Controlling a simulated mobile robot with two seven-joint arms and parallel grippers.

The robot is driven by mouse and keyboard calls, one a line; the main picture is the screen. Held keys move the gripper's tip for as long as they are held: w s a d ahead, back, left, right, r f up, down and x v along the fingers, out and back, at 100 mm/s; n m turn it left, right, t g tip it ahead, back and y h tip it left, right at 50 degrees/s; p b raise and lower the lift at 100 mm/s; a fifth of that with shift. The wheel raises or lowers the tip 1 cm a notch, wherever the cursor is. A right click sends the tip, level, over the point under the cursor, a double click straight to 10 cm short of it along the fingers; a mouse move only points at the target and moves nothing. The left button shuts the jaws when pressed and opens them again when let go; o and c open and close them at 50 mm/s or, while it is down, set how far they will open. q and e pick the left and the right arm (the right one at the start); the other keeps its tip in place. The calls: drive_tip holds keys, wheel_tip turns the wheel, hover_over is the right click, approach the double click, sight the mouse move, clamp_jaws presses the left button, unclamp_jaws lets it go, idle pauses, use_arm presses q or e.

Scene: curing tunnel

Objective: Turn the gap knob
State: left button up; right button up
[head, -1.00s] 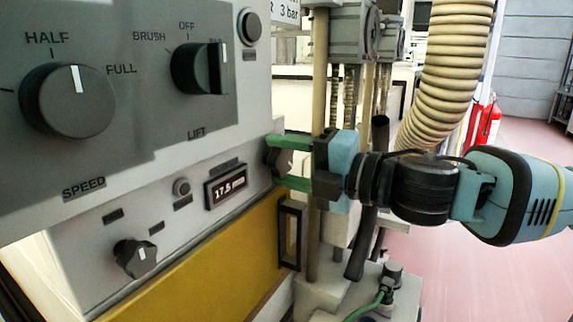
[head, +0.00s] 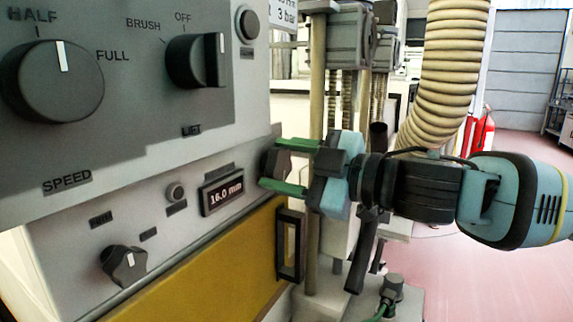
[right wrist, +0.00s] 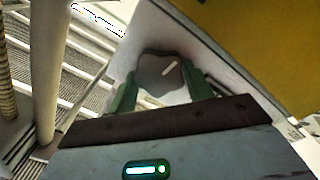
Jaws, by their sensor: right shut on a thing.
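The gap knob (head: 275,160) is a dark lobed knob at the right end of the lower panel. My right gripper (head: 286,166) has its green fingers on either side of it and is shut on it. In the right wrist view the knob (right wrist: 160,76) sits between the two green fingers, with a white pointer mark showing on its face. The display (head: 222,190) to the left of the knob reads 16.0 mm. My left gripper is out of view.
The upper panel carries a SPEED knob (head: 52,82) and a LIFT knob (head: 197,61). A small dark knob (head: 124,264) is at lower left. A yellow panel (head: 225,275) with a dark handle (head: 289,246) is below. A ribbed hose (head: 445,75) hangs behind my right arm.

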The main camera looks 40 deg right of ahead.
drive_tip(key=shift+d+m+b, duration=0.1)
drive_tip(key=shift+m+b, duration=0.25)
drive_tip(key=shift+m, duration=1.85)
drive_tip(key=shift+r, duration=0.1)
